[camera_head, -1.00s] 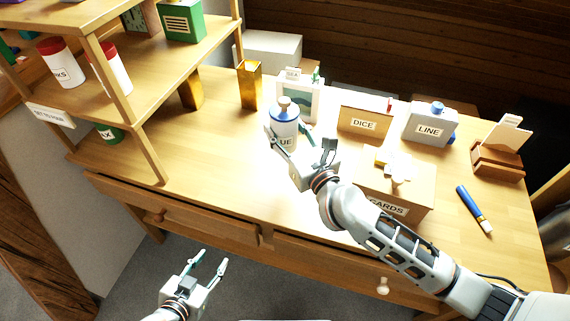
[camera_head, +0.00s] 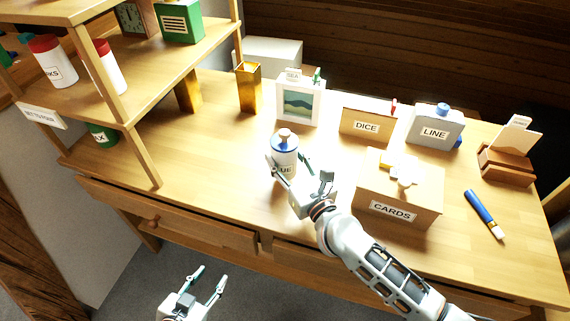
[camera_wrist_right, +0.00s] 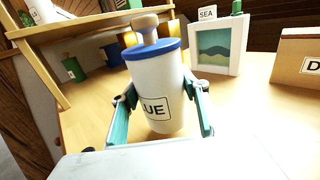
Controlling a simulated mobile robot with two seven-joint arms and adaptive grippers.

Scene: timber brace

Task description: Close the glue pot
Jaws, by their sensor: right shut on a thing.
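The glue pot (camera_head: 284,162) is a white cylinder with a blue rim and a pale rounded knob on top. In the right wrist view the pot (camera_wrist_right: 160,82) is nearly upright, its blue top (camera_wrist_right: 150,51) seated at the rim and the knob (camera_wrist_right: 145,24) standing above it. My right gripper (camera_head: 288,167) is shut around the pot's sides, partly hiding its label. I cannot tell whether the pot's base touches the desk. My left gripper (camera_head: 213,276) is open and empty, low in front of the desk's drawers.
A SEA picture (camera_head: 300,102) stands behind the pot, with a brass holder (camera_head: 248,88) to its left. DICE (camera_head: 366,124), LINE (camera_head: 435,127) and CARDS (camera_head: 393,212) boxes stand to the right. A blue marker (camera_head: 482,212) lies at far right. The desk left of the pot is clear.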

